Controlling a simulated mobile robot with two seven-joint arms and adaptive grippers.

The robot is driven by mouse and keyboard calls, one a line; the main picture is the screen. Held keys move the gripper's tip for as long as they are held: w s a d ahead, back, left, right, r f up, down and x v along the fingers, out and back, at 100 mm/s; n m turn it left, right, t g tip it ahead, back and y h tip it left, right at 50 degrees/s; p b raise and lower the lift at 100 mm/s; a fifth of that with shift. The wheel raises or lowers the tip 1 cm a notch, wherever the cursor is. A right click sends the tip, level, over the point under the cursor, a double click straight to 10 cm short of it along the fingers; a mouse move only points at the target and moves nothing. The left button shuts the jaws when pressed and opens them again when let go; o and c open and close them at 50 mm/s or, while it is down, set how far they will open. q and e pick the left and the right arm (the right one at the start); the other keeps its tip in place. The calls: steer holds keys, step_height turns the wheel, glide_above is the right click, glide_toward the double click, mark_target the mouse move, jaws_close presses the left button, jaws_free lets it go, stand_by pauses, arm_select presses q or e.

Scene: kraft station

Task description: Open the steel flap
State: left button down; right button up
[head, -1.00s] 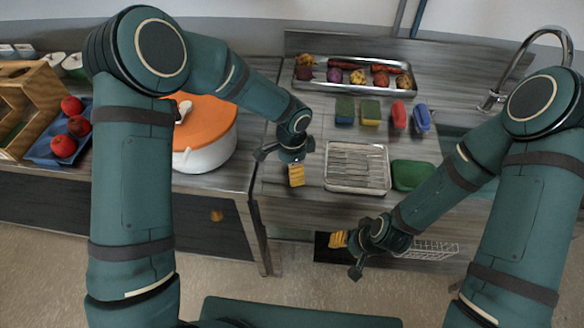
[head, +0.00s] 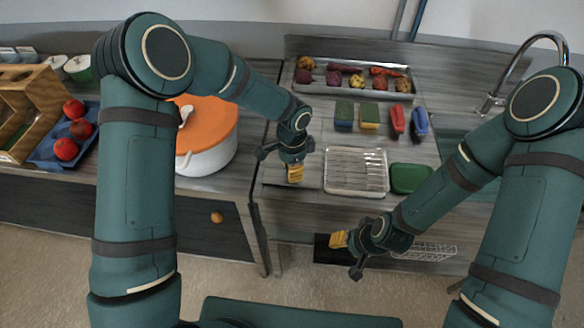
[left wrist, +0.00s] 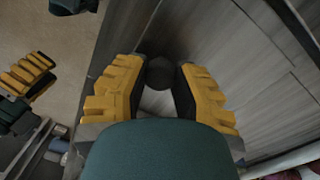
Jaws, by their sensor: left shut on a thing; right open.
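A grey, streaked panel (head: 300,217) lies at the front below the counter top; it appears to be the steel flap, though its outline is hard to make out. My left gripper (head: 294,173) is at this panel's upper left, fingers pointing down. In the left wrist view, a dark round knob (left wrist: 160,73) sits between the yellow fingers of my left gripper (left wrist: 160,85), against the grey streaked surface. The left fingers are shut on this knob. My right gripper (head: 343,243) is open and empty, lower down in front of the panel.
A metal rack tray (head: 356,187) and a green box (head: 410,177) stand on the counter right of my left gripper. A white pot with an orange lid (head: 207,125) stands left. A wire basket (head: 428,252) shows low behind my right gripper.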

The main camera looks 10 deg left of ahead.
arm_select(q)
steer(key=r+g+p, duration=0.1)
steer(key=p, duration=0.1)
steer(key=w+r+g+p, duration=0.1)
steer(key=r+p, duration=0.1)
steer(key=shift+w+r+g+p, duration=0.3)
steer(key=shift+r+g, duration=0.05)
steer(key=shift+g, duration=0.05)
steer(key=shift+w+r+g+p, duration=0.35)
steer(key=shift+w+r+g, duration=0.15)
steer(key=shift+g, duration=0.2)
steer(key=shift+w+r+g, duration=0.8)
steer(key=shift+r+g, duration=0.25)
steer(key=shift+g, duration=0.05)
arm_select(e)
step_height(320, 180, up, 6)
steer(key=shift+d+r, duration=0.15)
steer(key=shift+r, duration=0.1)
